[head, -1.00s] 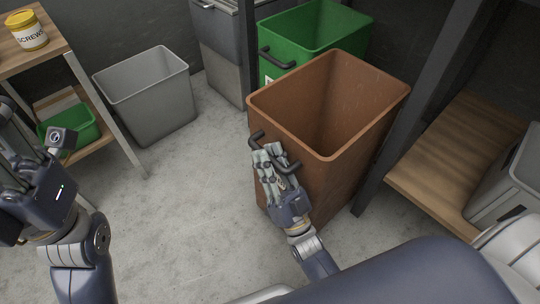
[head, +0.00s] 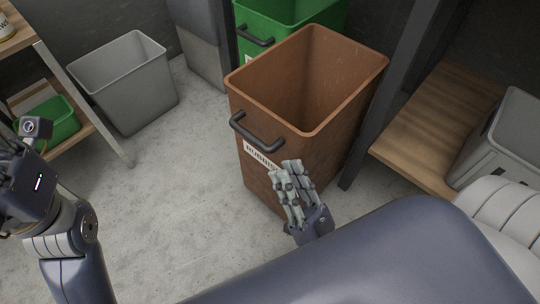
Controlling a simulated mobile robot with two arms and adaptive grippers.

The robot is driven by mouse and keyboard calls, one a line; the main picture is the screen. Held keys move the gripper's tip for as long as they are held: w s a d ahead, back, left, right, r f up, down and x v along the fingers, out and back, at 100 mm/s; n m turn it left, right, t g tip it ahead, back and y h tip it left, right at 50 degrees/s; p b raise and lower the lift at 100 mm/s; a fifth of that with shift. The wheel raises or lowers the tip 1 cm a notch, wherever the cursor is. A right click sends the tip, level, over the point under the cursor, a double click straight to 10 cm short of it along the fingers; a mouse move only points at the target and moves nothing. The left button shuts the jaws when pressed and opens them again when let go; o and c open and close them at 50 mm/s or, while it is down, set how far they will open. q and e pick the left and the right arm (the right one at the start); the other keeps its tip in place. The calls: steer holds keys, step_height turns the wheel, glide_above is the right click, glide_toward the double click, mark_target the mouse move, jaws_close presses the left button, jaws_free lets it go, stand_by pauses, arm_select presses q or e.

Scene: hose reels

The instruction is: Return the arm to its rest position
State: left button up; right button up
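My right gripper (head: 288,170) is in front of the brown bin (head: 265,175). It is off the bin's dark handle (head: 257,135), below and to the right of it. Its fingers look apart, with nothing seen between them. The brown bin stands upright on the floor and its inside looks empty; a white label on its front is partly hidden by the handle. My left gripper (head: 12,150) is at the left edge, partly cut off and dark, so its fingers cannot be made out.
A green bin (head: 290,12) stands behind the brown one. A grey bin (head: 125,85) stands at the left, near a wooden shelf (head: 20,42) holding a green tray (head: 62,122). A wooden shelf (head: 435,130) with a grey container (head: 505,140) is at the right. The floor between is clear.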

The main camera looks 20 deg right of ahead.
steer(key=shift+s+f, duration=0.1)
steer(key=shift+s, duration=0.3)
steer(key=shift+w, duration=0.1)
